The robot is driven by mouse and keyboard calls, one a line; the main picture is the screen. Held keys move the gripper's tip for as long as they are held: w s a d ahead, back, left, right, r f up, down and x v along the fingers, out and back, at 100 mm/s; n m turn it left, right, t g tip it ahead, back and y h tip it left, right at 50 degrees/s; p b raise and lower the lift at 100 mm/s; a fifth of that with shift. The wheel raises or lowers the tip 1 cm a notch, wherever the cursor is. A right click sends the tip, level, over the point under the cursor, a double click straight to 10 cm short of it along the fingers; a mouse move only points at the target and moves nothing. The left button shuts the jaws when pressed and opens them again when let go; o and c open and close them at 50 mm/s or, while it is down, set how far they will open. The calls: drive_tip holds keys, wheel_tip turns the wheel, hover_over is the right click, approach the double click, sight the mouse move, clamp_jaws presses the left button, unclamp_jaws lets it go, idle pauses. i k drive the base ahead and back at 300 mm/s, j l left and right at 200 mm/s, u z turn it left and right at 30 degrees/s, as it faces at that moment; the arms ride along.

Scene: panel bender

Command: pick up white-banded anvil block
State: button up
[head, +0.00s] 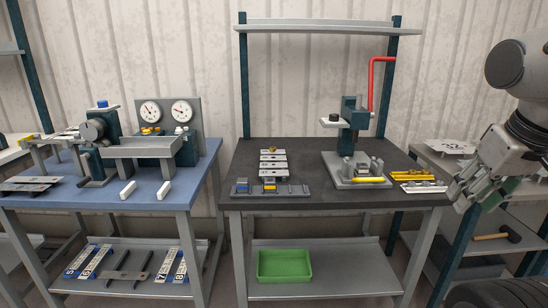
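I cannot make out a white band on any block for certain at this size. A grey holder (298,190) at the front left of the dark table carries small blocks, one marked blue (242,185) and one marked yellow (270,187). Several light plates (273,164) lie in a row behind it. Small grey blocks (362,164) stand on the base of the hand press (352,140), with a yellow bar (369,180) in front. My gripper (458,198) is at the right, beyond the table's right edge, well apart from the blocks. Its finger opening is unclear.
A blue-topped table (190,190) at left holds a bending machine (155,147), gauges and two white bars. Yellow and white strips (418,183) lie at the dark table's right edge. A green tray (284,265) sits on the shelf below. The table's middle is clear.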

sight(361, 169)
drive_tip(key=i+j, duration=0.15)
drive_tip(key=i, duration=0.45)
drive_tip(key=i+j, duration=0.15)
drive_tip(key=i, duration=0.5)
drive_tip(key=l+z, duration=0.05)
